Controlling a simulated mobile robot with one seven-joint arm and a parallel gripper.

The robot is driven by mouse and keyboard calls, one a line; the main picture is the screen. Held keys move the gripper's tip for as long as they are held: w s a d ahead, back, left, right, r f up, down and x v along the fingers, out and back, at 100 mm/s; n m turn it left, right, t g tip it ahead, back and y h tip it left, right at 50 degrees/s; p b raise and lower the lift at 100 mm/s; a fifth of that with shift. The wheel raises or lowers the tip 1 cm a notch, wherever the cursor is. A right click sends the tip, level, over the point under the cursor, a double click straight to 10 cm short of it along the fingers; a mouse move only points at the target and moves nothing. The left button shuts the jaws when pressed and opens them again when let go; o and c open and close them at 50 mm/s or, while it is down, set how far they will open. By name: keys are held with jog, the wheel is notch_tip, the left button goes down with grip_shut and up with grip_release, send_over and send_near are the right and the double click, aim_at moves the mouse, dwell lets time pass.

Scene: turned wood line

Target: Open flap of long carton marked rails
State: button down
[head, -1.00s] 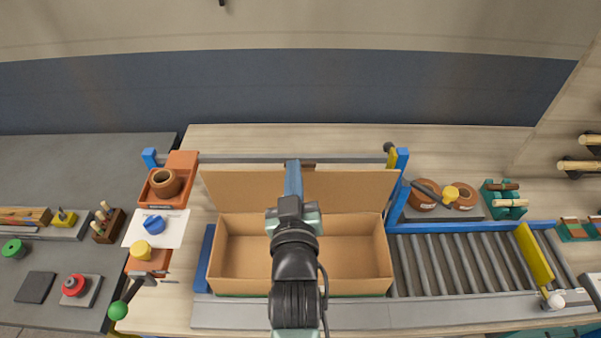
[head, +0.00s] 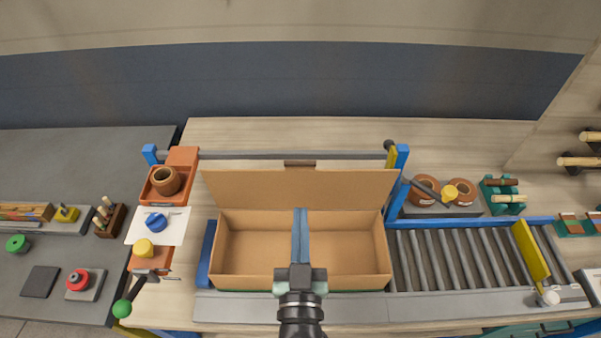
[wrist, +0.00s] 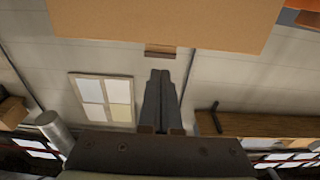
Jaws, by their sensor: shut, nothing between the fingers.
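The long carton (head: 240,283) stands on the bench in the middle of the head view, and its inside looks empty. Its wide flap (head: 350,187) stands up along the back edge, open and leaning a little away. The flap also fills the top of the wrist view (wrist: 160,22). No mark reading rails can be made out. My gripper (head: 300,212) is shut and empty. It shows over the middle of the carton, in front of the flap and apparently apart from it. Its two fingers lie together in the wrist view (wrist: 160,75).
A roller conveyor (head: 460,262) runs to the right of the carton, with a yellow bar (head: 532,252) across it. A grey rail (head: 290,155) spans behind the flap. An orange tray (head: 165,198) and small parts stand left. Brown tape rolls (head: 425,190) sit at the right back.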

aim_at(301, 166)
jog(key=w+p, duration=0.1)
jog(key=w, duration=0.4)
jog(key=w+r+p, duration=0.1)
jog(key=w, duration=0.1)
jog(key=shift+w+p, duration=0.35)
jog(key=shift+w, duration=0.05)
jog(key=shift+w+f, duration=0.1)
jog(key=shift+w, duration=0.35)
